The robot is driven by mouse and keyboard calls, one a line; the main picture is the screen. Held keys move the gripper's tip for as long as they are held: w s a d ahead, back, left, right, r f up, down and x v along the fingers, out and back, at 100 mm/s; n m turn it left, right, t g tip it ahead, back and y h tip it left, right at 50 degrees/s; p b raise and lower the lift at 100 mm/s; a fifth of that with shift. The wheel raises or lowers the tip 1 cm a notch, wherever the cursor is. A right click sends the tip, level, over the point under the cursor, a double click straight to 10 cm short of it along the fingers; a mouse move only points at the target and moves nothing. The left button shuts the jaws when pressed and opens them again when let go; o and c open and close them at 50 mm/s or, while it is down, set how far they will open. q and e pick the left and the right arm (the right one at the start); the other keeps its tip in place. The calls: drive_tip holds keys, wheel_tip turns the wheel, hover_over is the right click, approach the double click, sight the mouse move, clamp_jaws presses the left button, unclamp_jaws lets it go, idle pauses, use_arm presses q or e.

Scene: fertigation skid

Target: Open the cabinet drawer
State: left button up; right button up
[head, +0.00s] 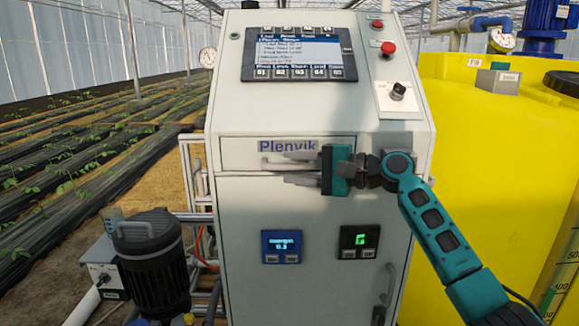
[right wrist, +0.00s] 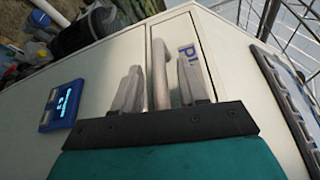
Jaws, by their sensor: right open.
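The cabinet (head: 320,100) is a light grey box with a sloped control panel on top. Its drawer (head: 237,153), a wide, low front marked "Plenvik", looks flush with the cabinet face. My right gripper (head: 284,171) is in front of the drawer, reaching in from the right, with its fingers pointing left. In the right wrist view the drawer's pale bar handle (right wrist: 161,75) shows between the two open grey fingers, with a gap to the finger on its right. Whether either finger touches it cannot be told. My left gripper is not in view.
Below the drawer is a door with a blue display (head: 282,246), a dark display (head: 358,241) and a vertical door handle (head: 388,285). A black motor pump (head: 152,262) and pipes stand at left. A yellow tank (head: 480,150) stands at right, behind my right arm.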

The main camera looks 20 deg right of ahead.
drive_tip(key=shift+x, duration=0.9)
clamp_jaws()
